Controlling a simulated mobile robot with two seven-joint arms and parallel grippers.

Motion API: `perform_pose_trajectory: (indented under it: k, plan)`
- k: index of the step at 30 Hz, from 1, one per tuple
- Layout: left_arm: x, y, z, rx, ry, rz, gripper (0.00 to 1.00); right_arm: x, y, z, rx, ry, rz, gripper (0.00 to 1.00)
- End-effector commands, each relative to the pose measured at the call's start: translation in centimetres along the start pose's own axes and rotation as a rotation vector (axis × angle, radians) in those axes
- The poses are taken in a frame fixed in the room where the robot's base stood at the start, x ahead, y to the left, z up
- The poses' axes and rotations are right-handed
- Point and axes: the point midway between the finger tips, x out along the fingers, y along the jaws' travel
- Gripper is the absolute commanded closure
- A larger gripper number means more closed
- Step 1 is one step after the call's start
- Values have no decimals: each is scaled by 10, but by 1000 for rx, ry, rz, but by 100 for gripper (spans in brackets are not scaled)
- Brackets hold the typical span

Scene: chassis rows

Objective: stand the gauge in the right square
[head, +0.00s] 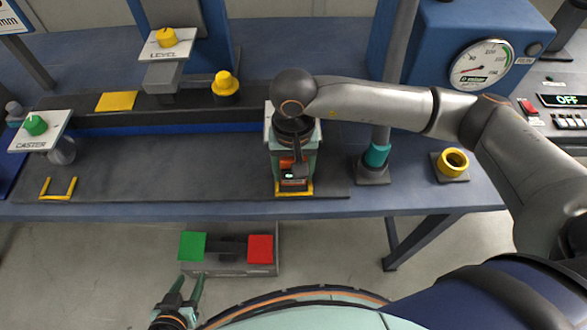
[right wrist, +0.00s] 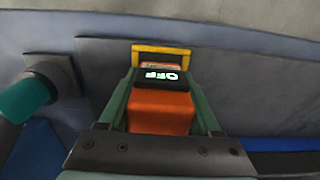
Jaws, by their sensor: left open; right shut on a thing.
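The gauge (head: 293,184) is a small orange block with a dark top and a lit display. In the right wrist view the gauge (right wrist: 160,110) sits between the green fingers of my right gripper (right wrist: 165,105), and its display reads OFF. My right gripper (head: 293,165) is shut on it from above. The right square (head: 306,190), a yellow outline on the dark bench strip, shows around the gauge's foot; I cannot tell whether the gauge touches the bench. The left square (head: 58,196) is empty. My left gripper (head: 187,289) is open and empty, low in front of the bench.
A post with a teal collar (head: 376,155) and a yellow ring (head: 453,162) stand right of the gauge. A yellow knob (head: 226,84) and the CASTER plate (head: 38,131) are to the left. A box with green and red pads (head: 228,268) is on the floor.

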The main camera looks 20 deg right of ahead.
Motion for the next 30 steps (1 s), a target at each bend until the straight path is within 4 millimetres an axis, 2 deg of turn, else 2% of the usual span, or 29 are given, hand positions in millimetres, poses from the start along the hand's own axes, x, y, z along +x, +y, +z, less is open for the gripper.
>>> perform_pose_trajectory:
  k: [16, 30]
  plan:
    - [4, 0, 4, 0, 0, 0, 50, 0, 0, 0, 0, 0, 0, 100]
    - [11, -1, 13, 0, -1, 0, 50, 9, 0, 0, 0, 1, 0, 100]
